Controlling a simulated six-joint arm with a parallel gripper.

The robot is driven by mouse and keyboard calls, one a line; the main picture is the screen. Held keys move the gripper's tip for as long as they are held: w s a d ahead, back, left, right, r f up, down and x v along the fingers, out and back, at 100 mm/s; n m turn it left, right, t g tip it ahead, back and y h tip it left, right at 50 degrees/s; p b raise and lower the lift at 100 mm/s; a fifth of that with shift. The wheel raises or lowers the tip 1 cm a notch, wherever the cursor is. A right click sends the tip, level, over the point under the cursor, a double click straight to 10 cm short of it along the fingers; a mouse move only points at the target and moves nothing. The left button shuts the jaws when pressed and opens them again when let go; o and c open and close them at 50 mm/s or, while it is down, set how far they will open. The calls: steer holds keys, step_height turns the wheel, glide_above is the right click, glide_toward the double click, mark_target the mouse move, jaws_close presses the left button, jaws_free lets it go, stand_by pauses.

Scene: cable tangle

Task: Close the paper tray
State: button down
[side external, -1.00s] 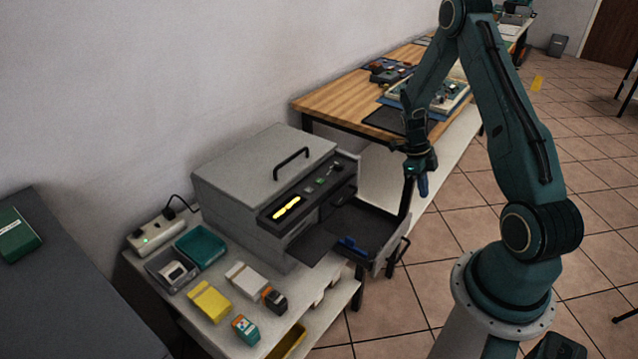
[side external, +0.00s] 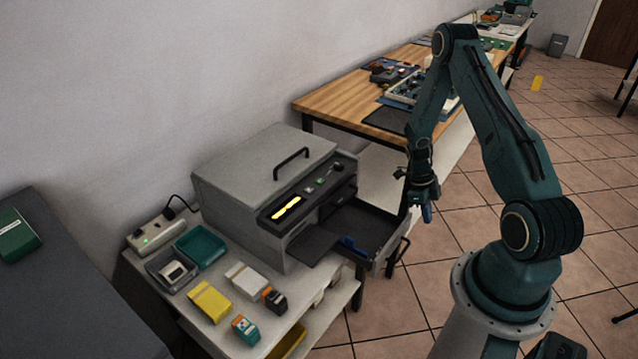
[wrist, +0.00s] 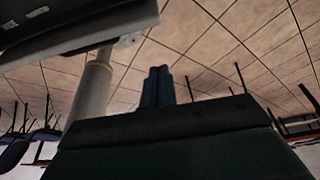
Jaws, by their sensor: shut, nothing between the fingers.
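The paper tray (side external: 378,216) is pulled well out of the right-hand front of the grey printer (side external: 236,205). It is dark inside, with a blue part on its floor and a grey front with a handle (side external: 399,257). My gripper (side external: 427,214) is shut and empty. In the side view it shows just right of the tray's far corner, above the handle; its exact distance from the tray front is hard to tell. Its blue fingers also show together in the wrist view (wrist: 158,78). A grey body at the upper left there cannot be surely identified.
A dark output shelf (side external: 315,250) sticks out left of the tray. Small boxes, a teal bin (side external: 201,247) and a power strip (side external: 154,232) lie on the printer's bench. A wooden table (side external: 345,98) stands behind. The floor right of the tray is open.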

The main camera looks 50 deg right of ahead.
mark_target(403, 219)
steer(key=shift+w+f, duration=0.25)
steer(key=shift+w, duration=0.7)
steer(key=shift+w+f, duration=0.2)
steer(key=shift+w, duration=0.7)
steer(key=shift+w, duration=2.45)
